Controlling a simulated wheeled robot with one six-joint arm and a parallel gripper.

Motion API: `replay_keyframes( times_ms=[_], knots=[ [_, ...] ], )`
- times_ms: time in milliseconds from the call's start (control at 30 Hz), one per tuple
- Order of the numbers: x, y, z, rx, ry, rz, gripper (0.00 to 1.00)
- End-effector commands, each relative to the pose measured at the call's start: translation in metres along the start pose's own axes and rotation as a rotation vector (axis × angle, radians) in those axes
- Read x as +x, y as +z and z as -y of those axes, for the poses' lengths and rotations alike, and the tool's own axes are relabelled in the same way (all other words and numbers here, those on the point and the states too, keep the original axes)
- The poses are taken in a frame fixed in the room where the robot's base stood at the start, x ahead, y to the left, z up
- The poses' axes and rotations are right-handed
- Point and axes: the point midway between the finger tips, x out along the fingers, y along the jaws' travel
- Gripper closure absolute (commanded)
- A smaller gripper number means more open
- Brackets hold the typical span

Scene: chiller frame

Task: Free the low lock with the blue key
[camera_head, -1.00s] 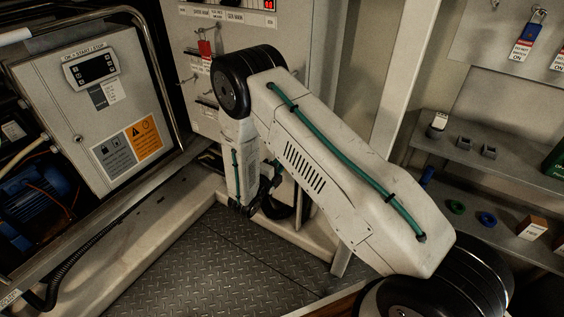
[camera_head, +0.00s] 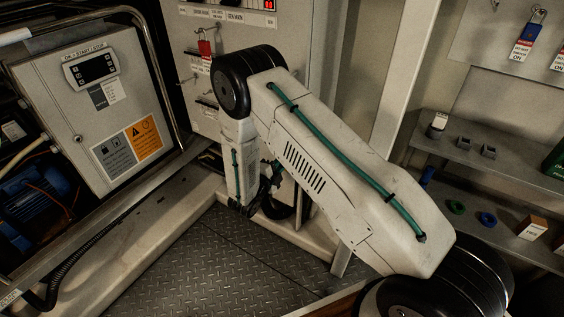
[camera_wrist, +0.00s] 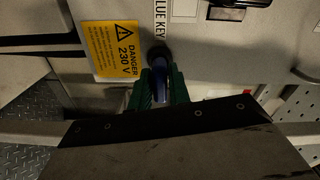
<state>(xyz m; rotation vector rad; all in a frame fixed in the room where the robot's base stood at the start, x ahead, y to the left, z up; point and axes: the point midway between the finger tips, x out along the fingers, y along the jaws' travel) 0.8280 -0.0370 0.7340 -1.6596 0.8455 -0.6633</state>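In the wrist view, the green fingers of my gripper (camera_wrist: 160,88) are closed around a blue piece, which looks like the blue key (camera_wrist: 160,72). Its far end meets a dark round lock (camera_wrist: 157,52) on the pale panel. I cannot tell how deep the key sits or whether it is turned. A label ending in "LUE KEY" (camera_wrist: 160,18) is just above the lock. In the head view, my arm covers the lock and key, and the wrist hangs low by the cabinet.
A yellow "DANGER 230 V" sign (camera_wrist: 112,50) is left of the lock. In the head view, a red padlock (camera_head: 204,48) hangs higher on the cabinet and a blue tagged padlock (camera_head: 534,32) hangs at right. A shelf (camera_head: 505,158) holds small parts. The tread-plate floor (camera_head: 215,265) is clear.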

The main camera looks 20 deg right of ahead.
Motion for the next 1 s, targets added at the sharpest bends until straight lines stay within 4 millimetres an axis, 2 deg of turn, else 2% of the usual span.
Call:
replay_keyframes(
  times_ms=[267,500,833,1000],
  knots=[
    [0.0000,0.0000,0.0000,-0.015,0.000,0.000,0.84],
    [0.0000,0.0000,0.0000,-0.225,0.000,0.000,0.84],
    [0.0000,-0.0001,0.0000,-0.260,0.000,0.000,0.84],
    [0.0000,0.0000,0.0000,-0.417,0.000,0.000,0.84]
  ],
)
